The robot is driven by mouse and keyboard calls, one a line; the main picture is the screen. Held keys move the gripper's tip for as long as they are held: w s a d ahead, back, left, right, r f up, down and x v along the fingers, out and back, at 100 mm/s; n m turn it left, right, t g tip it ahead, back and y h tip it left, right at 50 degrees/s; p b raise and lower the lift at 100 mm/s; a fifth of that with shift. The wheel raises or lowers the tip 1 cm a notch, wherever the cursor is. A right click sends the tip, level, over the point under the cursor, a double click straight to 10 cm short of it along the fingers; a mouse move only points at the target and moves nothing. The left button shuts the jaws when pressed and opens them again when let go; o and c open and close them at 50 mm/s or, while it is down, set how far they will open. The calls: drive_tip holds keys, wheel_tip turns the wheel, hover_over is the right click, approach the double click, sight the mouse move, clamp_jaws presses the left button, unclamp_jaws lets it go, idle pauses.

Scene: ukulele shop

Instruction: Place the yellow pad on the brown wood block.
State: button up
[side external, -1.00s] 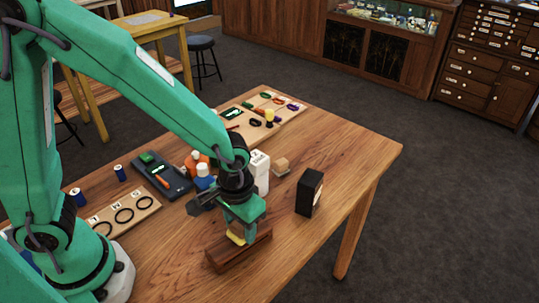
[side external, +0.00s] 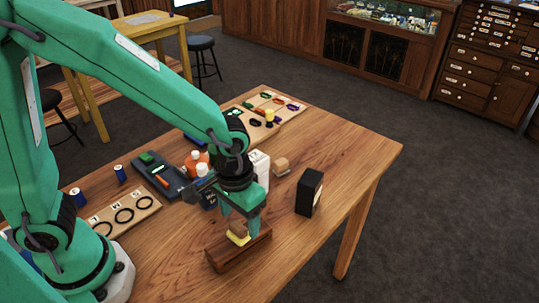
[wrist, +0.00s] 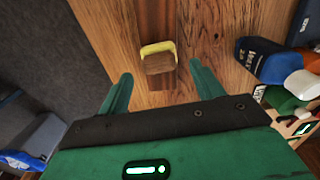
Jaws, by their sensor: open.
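The yellow pad (side external: 239,240), yellow underneath with a wooden top, rests on the brown wood block (side external: 225,261) near the table's front edge. In the wrist view the pad (wrist: 157,47) lies across the block (wrist: 157,18), beyond my fingertips. My gripper (side external: 239,227) is open, pointing down just above the block, with its fingers on either side of the pad. In the wrist view a clear gap shows between each finger of my gripper (wrist: 161,77) and the pad. The fingers partly hide the pad in the side view.
A white bottle (side external: 261,168) and an orange one (side external: 195,160) stand close behind my gripper. The table (side external: 345,175) is clear at right.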

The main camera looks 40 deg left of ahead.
sight(239, 224)
wheel_tip(239, 224, up, 9)
idle(0.4)
idle(0.5)
drive_tip(key=s+a+r+t, duration=0.2)
drive_tip(key=s+a+r, duration=0.1)
drive_tip(key=a, duration=0.5)
drive_tip(key=s+a+r+t, duration=0.3)
drive_tip(key=a+r, duration=0.1)
drive_tip(key=a, duration=0.4)
drive_tip(key=shift+r+t, duration=0.15)
drive_tip(key=shift+t, duration=0.15)
